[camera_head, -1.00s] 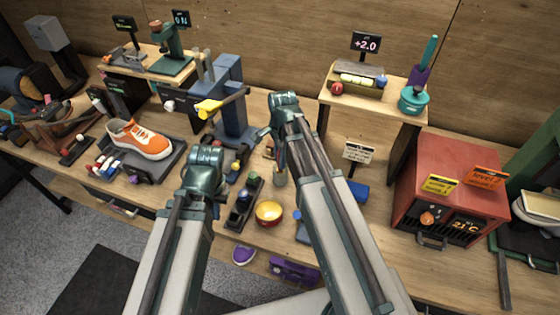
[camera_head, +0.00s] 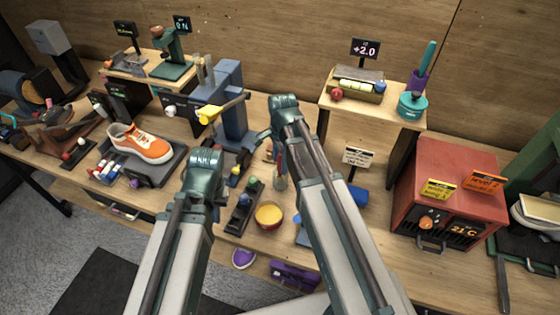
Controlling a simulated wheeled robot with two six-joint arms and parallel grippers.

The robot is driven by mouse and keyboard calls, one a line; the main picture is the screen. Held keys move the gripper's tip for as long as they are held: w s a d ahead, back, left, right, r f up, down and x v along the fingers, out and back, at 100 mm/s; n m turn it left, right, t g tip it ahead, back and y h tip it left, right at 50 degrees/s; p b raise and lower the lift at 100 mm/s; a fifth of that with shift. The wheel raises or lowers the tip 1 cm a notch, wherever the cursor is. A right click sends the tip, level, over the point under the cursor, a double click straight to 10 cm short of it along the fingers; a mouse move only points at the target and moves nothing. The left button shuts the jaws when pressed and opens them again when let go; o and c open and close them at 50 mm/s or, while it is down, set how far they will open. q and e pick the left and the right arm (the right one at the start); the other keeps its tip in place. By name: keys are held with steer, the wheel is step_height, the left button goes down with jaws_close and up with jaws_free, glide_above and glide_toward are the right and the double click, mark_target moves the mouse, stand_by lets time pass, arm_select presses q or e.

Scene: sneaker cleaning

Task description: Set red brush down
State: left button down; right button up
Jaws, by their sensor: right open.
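My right gripper (camera_head: 276,148) hangs down beside its forearm, open, just above a small cup (camera_head: 280,182). Slim upright handles stand at the cup, and a red one (camera_head: 285,161), which looks like the red brush, is close under my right gripper. I cannot tell whether the gripper touches it, as the arm partly covers this spot. My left gripper (camera_head: 213,192) points down at the left of a dark tray, and its own arm hides its fingers.
An orange sneaker (camera_head: 142,143) rests on a grey stand at left. A blue post (camera_head: 231,115) stands behind. A red oven (camera_head: 450,195) is at right.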

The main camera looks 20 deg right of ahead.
steer(key=r+p, duration=1)
steer(key=r, duration=0.1)
steer(key=shift+d+r+p, duration=0.2)
steer(key=shift+p, duration=0.2)
arm_select(q)
step_height(320, 180, up, 11)
arm_select(e)
steer(key=s+a+n+h, duration=0.1)
steer(key=s+a+n, duration=0.9)
steer(key=s+n, duration=0.4)
steer(key=n, duration=0.5)
steer(key=shift+s+a+h, duration=0.15)
steer(key=shift+a+h, duration=0.15)
steer(key=shift+a, duration=0.05)
arm_select(q)
steer(key=shift+r, duration=0.1)
